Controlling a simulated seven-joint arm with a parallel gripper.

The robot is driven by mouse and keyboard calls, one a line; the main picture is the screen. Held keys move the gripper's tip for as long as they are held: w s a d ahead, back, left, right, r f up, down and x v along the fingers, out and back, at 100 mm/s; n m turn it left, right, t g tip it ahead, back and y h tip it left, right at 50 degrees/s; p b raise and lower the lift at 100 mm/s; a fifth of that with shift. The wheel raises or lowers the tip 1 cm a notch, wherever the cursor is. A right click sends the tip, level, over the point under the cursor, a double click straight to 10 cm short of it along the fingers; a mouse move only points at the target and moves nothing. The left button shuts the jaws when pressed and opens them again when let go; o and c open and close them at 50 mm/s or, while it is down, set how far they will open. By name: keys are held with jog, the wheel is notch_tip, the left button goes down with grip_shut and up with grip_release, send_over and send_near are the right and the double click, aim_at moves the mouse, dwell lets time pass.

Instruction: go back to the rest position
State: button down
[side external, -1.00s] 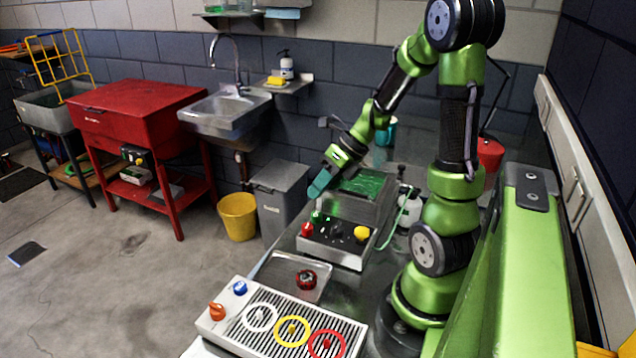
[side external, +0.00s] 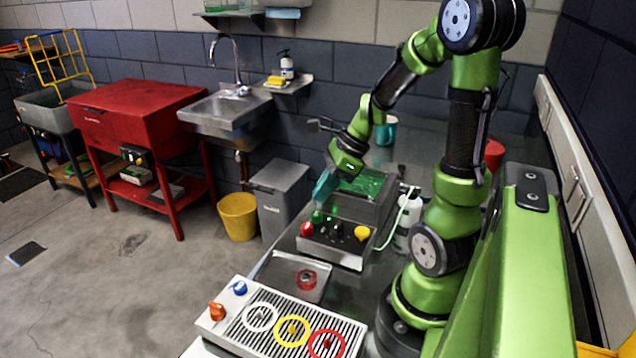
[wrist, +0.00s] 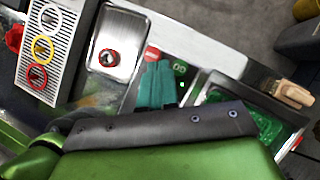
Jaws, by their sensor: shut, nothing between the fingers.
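My gripper (side external: 322,187) has teal fingers and is above the bench, over the near left edge of the grey box with a green top (side external: 362,184). In the wrist view the teal fingers (wrist: 157,84) are together with nothing between them. Below them is the control box (side external: 335,243) with red, green, black and yellow knobs, partly hidden by the fingers in the wrist view. My gripper does not appear to touch anything.
A metal tray (side external: 290,272) holds a red round part (side external: 306,280). A slatted panel (side external: 262,340) with white, yellow and red rings lies in front. A white bottle (side external: 408,215) and teal mug (side external: 386,130) stand near my arm. Floor at left is open.

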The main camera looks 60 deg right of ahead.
jog(key=s+a+r+n+t, duration=0.1)
jog(key=a+r+n, duration=0.5)
jog(key=n, duration=0.6)
jog(key=s+a+r+n+t+h, duration=0.1)
jog(key=s+a+r+n, duration=0.1)
jog(key=a+r+n, duration=0.4)
jog(key=a+n, duration=0.4)
jog(key=n, duration=0.3)
jog(key=shift+a+h, duration=0.3)
jog(key=shift+a, duration=0.05)
